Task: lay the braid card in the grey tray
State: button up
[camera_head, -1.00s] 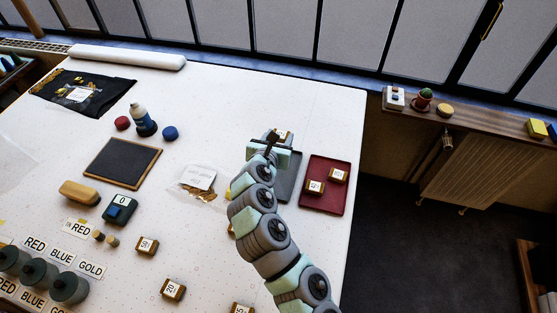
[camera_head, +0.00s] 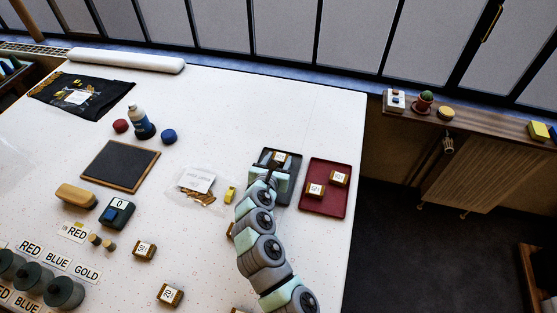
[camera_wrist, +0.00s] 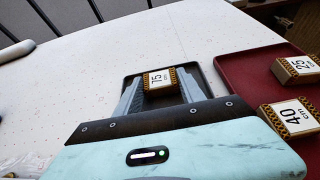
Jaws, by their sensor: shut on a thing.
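A braid card (camera_head: 280,157), a brown block with patterned edges and a white label, is between the fingers of my gripper (camera_head: 275,167). In the wrist view the card (camera_wrist: 160,79) reads 75 and my gripper (camera_wrist: 161,84) is shut on it. The grey tray (camera_head: 291,189) is dark, with a raised rim, and lies left of the red tray. The card appears over the far part of the grey tray, which shows behind my fingers in the wrist view (camera_wrist: 206,82). I cannot tell whether the card touches the tray floor. My arm hides the tray's near left part.
The red tray (camera_head: 323,202) stands close on the right, holding two other cards (camera_head: 316,190). More cards lie nearer, labelled 50 (camera_head: 144,250) and 70 (camera_head: 170,294). A clear bag (camera_head: 203,188) and a small yellow thing (camera_head: 230,194) are left of my arm. The table behind the trays is clear.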

jog(key=o, duration=1.3)
jog(key=shift+f, duration=0.1)
jog(key=shift+r, duration=0.2)
jog(key=shift+s+a+r, duration=0.15)
jog(key=shift+s, duration=0.1)
jog(key=p+v, duration=0.1)
jog(key=v, duration=1)
jog(key=shift+s+r, duration=0.1)
jog(key=shift+s, duration=0.1)
